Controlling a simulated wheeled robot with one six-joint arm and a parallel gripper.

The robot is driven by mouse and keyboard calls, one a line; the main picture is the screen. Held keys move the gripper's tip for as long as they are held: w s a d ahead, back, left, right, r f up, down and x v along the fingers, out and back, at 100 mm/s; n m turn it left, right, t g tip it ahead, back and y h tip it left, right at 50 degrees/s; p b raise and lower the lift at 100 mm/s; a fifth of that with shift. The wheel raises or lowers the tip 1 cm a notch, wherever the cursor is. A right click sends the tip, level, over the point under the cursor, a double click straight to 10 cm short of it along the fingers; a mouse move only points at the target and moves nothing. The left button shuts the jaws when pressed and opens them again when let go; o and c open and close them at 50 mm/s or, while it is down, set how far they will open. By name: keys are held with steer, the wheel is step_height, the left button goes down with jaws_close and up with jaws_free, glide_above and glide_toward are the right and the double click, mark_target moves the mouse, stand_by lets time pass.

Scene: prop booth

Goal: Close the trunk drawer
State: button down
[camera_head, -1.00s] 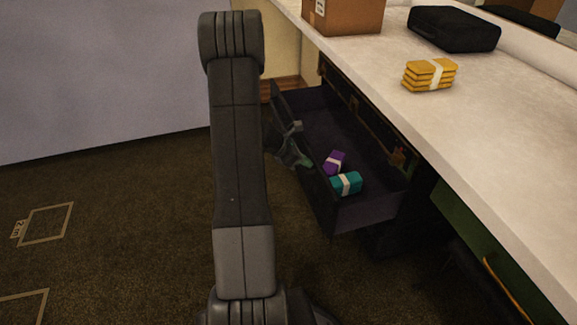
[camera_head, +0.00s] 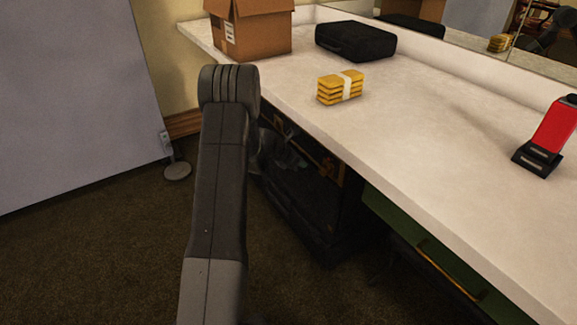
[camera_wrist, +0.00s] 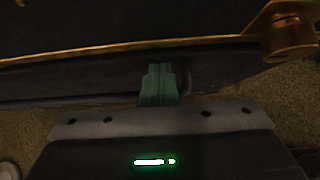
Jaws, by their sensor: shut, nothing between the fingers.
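The dark trunk (camera_head: 325,215) stands under the white counter. Its drawer looks pushed in: no open drawer interior shows in the head view, though shadow and my arm hide part of the front. My gripper (camera_head: 296,160) is at the trunk's front, partly behind my arm. In the wrist view my green fingers (camera_wrist: 158,84) are shut together with nothing between them. Their tips are at the dark trunk front (camera_wrist: 80,75), below a brass edge; whether they touch it I cannot tell.
The counter (camera_head: 430,150) holds a cardboard box (camera_head: 250,32), a black case (camera_head: 355,40), a yellow banded stack (camera_head: 341,88) and a red object on a black stand (camera_head: 552,135). A green drawer front (camera_head: 400,225) is to the right. Carpet is open at lower left.

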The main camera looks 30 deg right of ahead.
steer(key=shift+w+d+r, duration=0.1)
steer(key=shift+d, duration=0.55)
steer(key=shift+r, duration=0.1)
steer(key=shift+d, duration=0.1)
steer(key=shift+a+r, duration=0.25)
steer(key=shift+r, duration=0.15)
steer(key=a+r+p, duration=0.2)
steer(key=a, duration=1.3)
steer(key=shift+s+a+r+p, duration=0.15)
steer(key=shift+s+a+p, duration=0.15)
steer(key=shift+s+a, duration=0.05)
